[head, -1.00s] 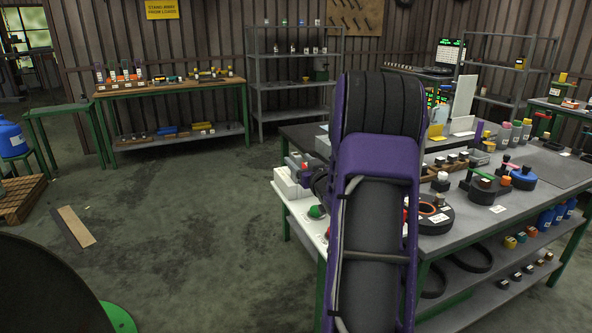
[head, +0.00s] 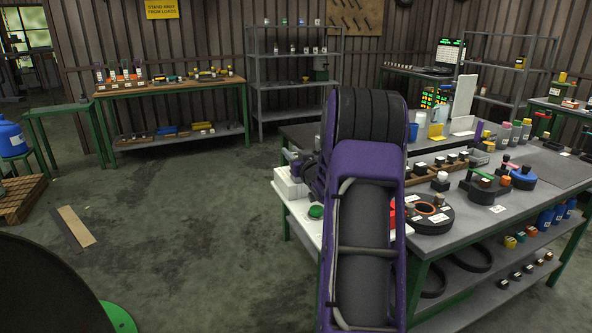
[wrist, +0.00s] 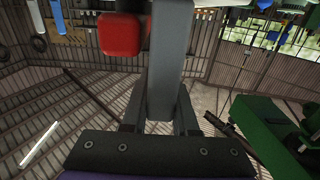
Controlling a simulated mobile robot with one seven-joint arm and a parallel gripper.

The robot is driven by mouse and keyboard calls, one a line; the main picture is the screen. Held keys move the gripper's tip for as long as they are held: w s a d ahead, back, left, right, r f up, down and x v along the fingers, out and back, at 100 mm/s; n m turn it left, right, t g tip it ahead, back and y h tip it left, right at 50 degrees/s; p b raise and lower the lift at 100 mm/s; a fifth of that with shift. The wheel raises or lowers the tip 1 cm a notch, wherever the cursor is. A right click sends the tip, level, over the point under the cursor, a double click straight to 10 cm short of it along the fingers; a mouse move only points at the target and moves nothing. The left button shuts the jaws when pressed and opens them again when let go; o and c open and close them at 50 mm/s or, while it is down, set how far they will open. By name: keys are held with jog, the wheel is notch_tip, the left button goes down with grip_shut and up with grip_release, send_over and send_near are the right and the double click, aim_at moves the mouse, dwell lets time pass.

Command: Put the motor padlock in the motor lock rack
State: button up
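In the wrist view my gripper (wrist: 161,108) has its two dark fingers closed on either side of a long grey piece. A red block (wrist: 121,35) sits beside the far end of this piece; together they look like the motor padlock (wrist: 170,55). It is held up, with the room's walls and ceiling behind it. In the head view my arm hides most of the gripper, and the padlock does not show clearly. I cannot tell which fixture is the motor lock rack.
The bench (head: 470,232) carries round discs and blocks. A back table (head: 170,88) holds several coloured items. Open floor lies to the left.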

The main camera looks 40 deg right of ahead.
grip_shut()
